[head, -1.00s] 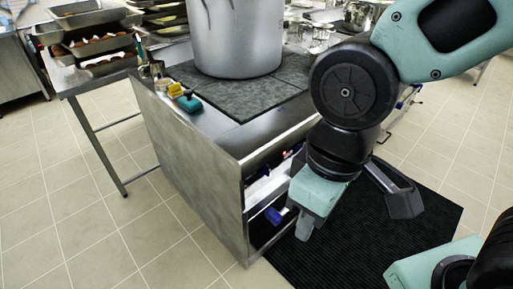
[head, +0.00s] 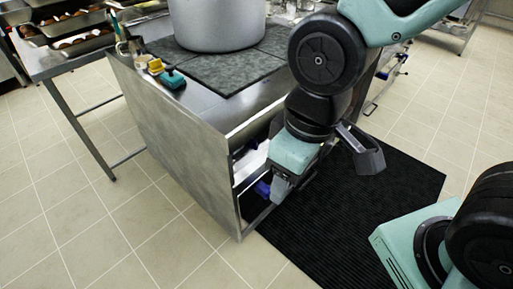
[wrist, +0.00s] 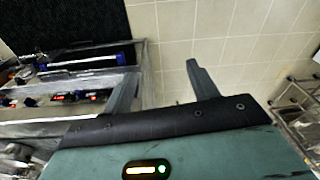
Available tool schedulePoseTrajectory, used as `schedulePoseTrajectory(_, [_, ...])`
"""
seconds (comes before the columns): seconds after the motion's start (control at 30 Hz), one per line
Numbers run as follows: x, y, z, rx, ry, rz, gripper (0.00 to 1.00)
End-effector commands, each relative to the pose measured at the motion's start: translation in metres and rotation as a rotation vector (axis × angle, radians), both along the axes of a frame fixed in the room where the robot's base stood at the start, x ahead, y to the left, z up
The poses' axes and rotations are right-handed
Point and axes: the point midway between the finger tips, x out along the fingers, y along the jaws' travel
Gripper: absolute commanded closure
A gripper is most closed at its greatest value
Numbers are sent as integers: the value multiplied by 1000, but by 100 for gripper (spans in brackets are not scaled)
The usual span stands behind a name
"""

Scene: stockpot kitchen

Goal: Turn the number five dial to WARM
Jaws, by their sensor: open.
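My gripper (wrist: 160,70) is open and empty. Its two grey fingers stand apart in the wrist view, with floor tiles between them. In the head view my gripper (head: 281,188) points down beside the front of the steel stove (head: 175,130), near its open lower shelves. In the wrist view the stove's front (wrist: 75,85) lies left of the fingers, with small red-lit spots and dark shapes along it. I cannot tell any dial, number or WARM mark there. In the head view the control side is turned away and partly behind my arm.
A large stockpot (head: 215,25) stands on the dark stove top. A yellow and a teal item (head: 173,80) sit on its left edge. A table with trays (head: 65,35) is at the left. A black ribbed mat (head: 345,215) covers the floor in front; the tiles are clear.

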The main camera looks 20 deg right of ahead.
Motion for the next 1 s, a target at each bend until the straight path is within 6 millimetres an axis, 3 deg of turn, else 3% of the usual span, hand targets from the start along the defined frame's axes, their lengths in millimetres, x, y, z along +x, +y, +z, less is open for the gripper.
schedulePoseTrajectory(0.03, [17, -1, -24, 18, -29, -8, 41])
schedulePoseTrajectory(0.3, [131, -14, -129, 182, -325, 0, 41])
schedulePoseTrajectory(0.5, [189, -33, -195, 319, -547, 19, 41])
schedulePoseTrajectory(0.73, [220, -64, -257, 498, -797, 13, 41])
schedulePoseTrajectory(1.0, [215, -111, -302, 707, -1077, -66, 41])
